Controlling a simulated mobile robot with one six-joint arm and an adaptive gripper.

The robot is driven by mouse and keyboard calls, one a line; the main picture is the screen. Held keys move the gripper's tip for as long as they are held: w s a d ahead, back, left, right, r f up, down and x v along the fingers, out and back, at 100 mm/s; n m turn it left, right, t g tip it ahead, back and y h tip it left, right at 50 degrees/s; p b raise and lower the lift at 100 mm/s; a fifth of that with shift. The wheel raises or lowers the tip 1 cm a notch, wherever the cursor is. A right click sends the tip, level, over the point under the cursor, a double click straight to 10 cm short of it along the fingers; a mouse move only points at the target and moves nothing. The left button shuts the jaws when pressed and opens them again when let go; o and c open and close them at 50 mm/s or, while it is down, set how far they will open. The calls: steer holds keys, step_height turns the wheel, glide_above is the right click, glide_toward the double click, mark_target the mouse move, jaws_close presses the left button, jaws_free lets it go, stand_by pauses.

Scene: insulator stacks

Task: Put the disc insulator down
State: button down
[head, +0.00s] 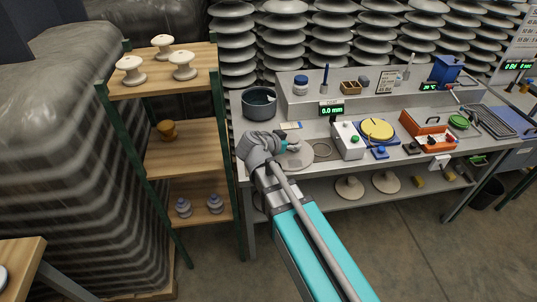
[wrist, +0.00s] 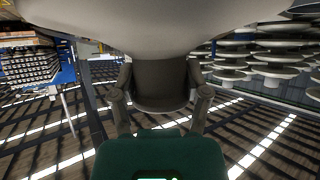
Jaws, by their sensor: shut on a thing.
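The disc insulator (head: 298,161) is a grey disc over the left part of the workbench in the head view, partly covered by my gripper (head: 284,146). I cannot tell whether it touches the bench top. In the wrist view the wide pale disc (wrist: 160,25) fills the top. Its darker cap (wrist: 160,84) sits between the two fingers of my gripper (wrist: 160,100), which is shut on it.
A dark pot (head: 259,104) stands behind the disc. A shelf rack (head: 187,146) with small insulators stands left of the bench.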

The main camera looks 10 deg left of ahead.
steer(key=shift+w+d, duration=0.15)
steer(key=shift+d, duration=0.4)
steer(key=w+a+f+b, duration=0.5)
steer(key=w+f+b, duration=0.4)
steer(key=w, duration=0.3)
steer(key=shift+a, duration=0.35)
steer(key=shift+f, duration=0.15)
stand_by(0.4)
steer(key=shift+w+a+f+b, duration=0.1)
steer(key=shift+w+f+b, duration=0.1)
steer(key=shift+f+b, duration=0.8)
steer(key=shift+w+a+f+b, duration=0.1)
steer(key=shift+w+f+b, duration=0.05)
steer(key=shift+f+b, duration=0.85)
steer(key=shift+f+b, duration=0.25)
steer(key=shift+b, duration=0.15)
